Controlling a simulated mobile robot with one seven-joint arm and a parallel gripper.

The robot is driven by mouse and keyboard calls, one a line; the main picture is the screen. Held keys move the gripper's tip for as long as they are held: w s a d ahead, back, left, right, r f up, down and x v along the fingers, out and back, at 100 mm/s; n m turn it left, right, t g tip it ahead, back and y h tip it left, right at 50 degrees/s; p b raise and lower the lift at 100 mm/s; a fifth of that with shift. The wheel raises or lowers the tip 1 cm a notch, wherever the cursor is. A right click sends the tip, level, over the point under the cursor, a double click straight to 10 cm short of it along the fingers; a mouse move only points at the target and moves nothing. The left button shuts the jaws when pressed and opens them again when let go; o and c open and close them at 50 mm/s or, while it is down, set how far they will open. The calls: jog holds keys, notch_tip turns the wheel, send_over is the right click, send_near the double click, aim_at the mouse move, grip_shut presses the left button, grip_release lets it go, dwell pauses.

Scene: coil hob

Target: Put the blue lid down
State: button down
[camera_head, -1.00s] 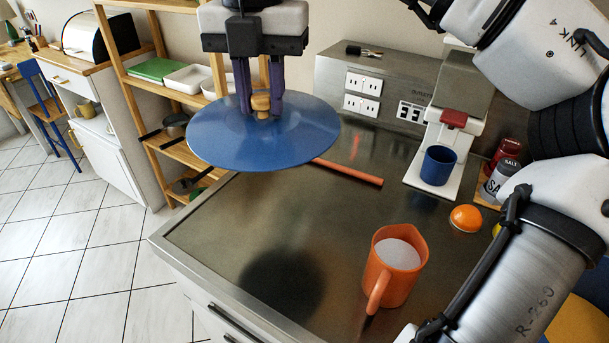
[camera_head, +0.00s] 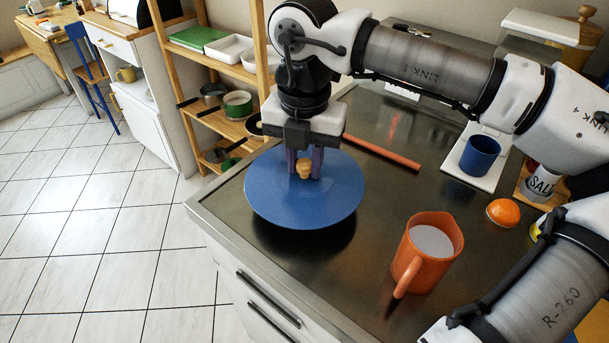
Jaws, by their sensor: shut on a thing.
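The blue lid (camera_head: 335,200) is a wide round disc with a small wooden knob (camera_head: 304,168) at its middle. My gripper (camera_head: 304,165) is above the lid and shut on the knob, with a purple finger on each side. The lid is roughly level over the left part of the dark worktop (camera_head: 350,275). A dark shadow lies just below its front edge, so it looks a little above the surface; I cannot tell the exact gap.
An orange mug (camera_head: 418,262) with a pale filling stands right of the lid. An orange-red stick (camera_head: 382,152) lies behind. A blue cup (camera_head: 479,155), an orange fruit (camera_head: 503,213) and a salt shaker (camera_head: 538,184) are at the right. The worktop's left edge is close to the lid.

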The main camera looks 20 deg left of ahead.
aim_at(304, 176)
jog(key=shift+f, duration=2.1)
jog(key=shift+f, duration=0.15)
jog(key=c, duration=1.2)
grip_release()
jog(key=shift+o, duration=0.2)
notch_tip(304, 176, up, 12)
jog(key=shift+r+b, duration=0.2)
jog(key=shift+b, duration=0.3)
